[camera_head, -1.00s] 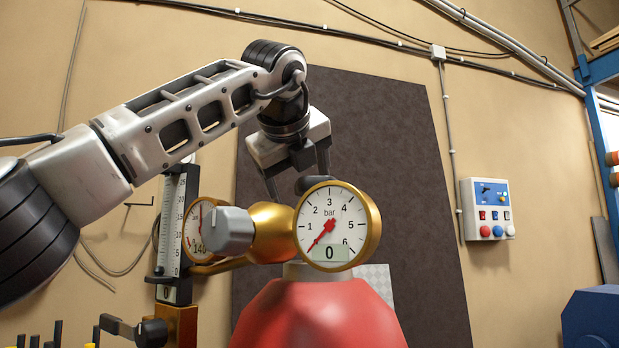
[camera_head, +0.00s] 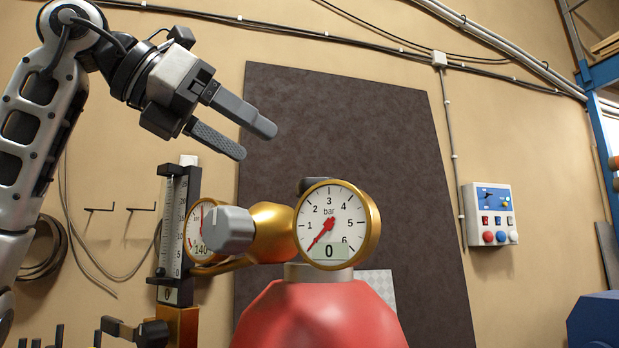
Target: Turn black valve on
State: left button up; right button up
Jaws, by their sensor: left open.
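A red cylinder (camera_head: 318,318) stands at the bottom centre with a brass regulator (camera_head: 272,234) on top. A black knob (camera_head: 315,186) shows just above the front gauge, mostly hidden behind it. Another black valve handle (camera_head: 140,331) sits at the lower left, below the flow tube. I cannot tell from this view which one is the task's valve. My left gripper (camera_head: 250,140) is open and empty, up and left of the regulator, its fingers pointing down-right, apart from everything. My right gripper is not in view.
The front gauge (camera_head: 333,224) reads 0 bar. A second gauge (camera_head: 196,235), partly hidden by the grey knob (camera_head: 229,230), shows 140. A scaled flow tube (camera_head: 173,232) stands left of it. A control box (camera_head: 491,214) hangs on the wall at right.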

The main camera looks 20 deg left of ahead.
aim_at(309, 178)
pick_arm(q)
jog(key=p+x, duration=0.1)
jog(key=x, duration=0.9)
jog(key=shift+w+d, duration=0.25)
